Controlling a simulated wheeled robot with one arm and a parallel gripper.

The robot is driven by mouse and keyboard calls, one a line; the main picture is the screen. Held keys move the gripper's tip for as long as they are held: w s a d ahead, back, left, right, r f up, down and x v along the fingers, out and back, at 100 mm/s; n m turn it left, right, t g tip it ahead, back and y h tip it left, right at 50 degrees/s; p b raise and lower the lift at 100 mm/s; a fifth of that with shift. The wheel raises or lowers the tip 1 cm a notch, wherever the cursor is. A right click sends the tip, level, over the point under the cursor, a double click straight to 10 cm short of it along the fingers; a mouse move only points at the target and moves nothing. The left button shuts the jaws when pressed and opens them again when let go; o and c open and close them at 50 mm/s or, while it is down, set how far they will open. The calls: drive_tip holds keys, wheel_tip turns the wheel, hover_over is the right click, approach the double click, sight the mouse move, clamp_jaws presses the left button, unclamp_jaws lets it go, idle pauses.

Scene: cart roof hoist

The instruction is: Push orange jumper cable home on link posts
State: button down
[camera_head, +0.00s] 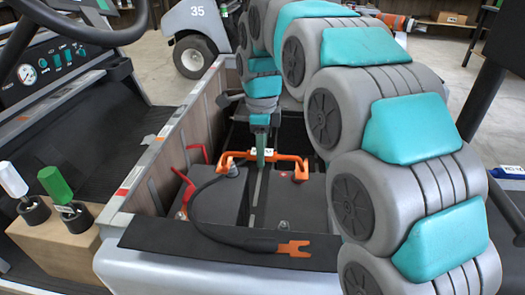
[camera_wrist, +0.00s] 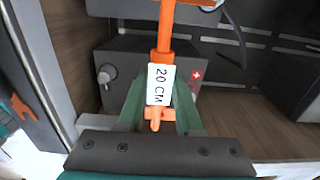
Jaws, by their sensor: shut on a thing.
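My gripper (camera_head: 263,150) reaches down over the grey batteries (camera_head: 324,205) and is shut on the orange jumper cable (camera_head: 288,158). The jumper spans left to right, its ends bent downward, above the battery tops. In the wrist view my green fingers (camera_wrist: 160,103) stand either side of it, and the jumper (camera_wrist: 164,42) carries a white "20 CM" label (camera_wrist: 161,84). A grey post (camera_head: 232,171) is close to its left end; a red-marked spot (camera_head: 297,180) is under its right end. I cannot tell whether the ends touch the posts.
A black cable (camera_head: 205,222) loops to an orange fork end (camera_head: 294,248) lying on the dark front ledge (camera_head: 160,233). A red cable (camera_head: 187,185) rises at the left. The wooden bay wall (camera_head: 180,135) stands left. Bottles (camera_head: 55,184) stand on a wooden block (camera_head: 60,235).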

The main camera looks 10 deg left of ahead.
wheel_tip(320, 180, down, 7)
drive_tip(key=b, duration=0.1)
idle(0.7)
idle(0.4)
drive_tip(key=shift+a+p, duration=0.1)
drive_tip(key=shift+p, duration=0.2)
idle(1.4)
drive_tip(key=shift+w+p, duration=0.45)
drive_tip(key=shift+w, duration=0.55)
drive_tip(key=shift+s, duration=0.2)
idle(0.3)
drive_tip(key=shift+s, duration=0.45)
idle(0.3)
drive_tip(key=shift+p, duration=0.45)
idle(1.2)
